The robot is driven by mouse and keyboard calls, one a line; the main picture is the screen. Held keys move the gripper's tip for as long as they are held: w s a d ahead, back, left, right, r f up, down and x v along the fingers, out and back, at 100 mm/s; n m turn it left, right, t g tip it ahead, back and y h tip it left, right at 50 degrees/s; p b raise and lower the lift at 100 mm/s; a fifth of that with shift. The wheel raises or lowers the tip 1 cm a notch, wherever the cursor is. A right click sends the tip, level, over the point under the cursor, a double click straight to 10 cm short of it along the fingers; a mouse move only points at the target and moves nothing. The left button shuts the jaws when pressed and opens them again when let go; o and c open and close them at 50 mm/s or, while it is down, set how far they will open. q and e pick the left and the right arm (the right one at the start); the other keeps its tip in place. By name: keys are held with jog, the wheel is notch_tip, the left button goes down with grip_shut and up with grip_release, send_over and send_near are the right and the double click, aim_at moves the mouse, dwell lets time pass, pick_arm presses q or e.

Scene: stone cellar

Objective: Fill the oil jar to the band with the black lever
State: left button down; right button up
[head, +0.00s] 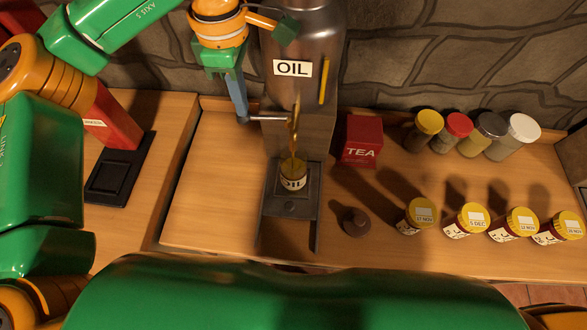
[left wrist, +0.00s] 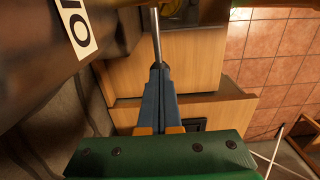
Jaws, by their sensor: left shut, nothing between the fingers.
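The steel oil dispenser (head: 302,42) stands against the wall, with an OIL sign on its front. A golden stream (head: 294,130) runs from its spout into the oil jar (head: 293,182), which stands on the dark metal base below. The jar's band and exact level are too small to judge. A thin metal lever (head: 268,118) sticks out to the left of the spout. My left gripper (head: 242,119) is shut and empty, its tips at the lever's outer end. In the left wrist view the closed blue fingers (left wrist: 157,68) meet the lever rod (left wrist: 155,35). My right gripper is not in view.
A red TEA box (head: 361,141) stands right of the dispenser. A small brown knob-like object (head: 355,221) and several yellow-lidded jars (head: 466,219) line the front right. Several spice jars (head: 458,127) stand behind. A black scale-like pad (head: 118,170) lies left. Counter between is free.

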pick_arm(q)
jog(key=shift+r+p, duration=0.45)
dwell(1.9)
notch_tip(320, 180, up, 8)
jog(key=p, duration=0.6)
jog(key=shift+p, duration=0.4)
jog(key=shift+f, duration=0.1)
dwell(0.5)
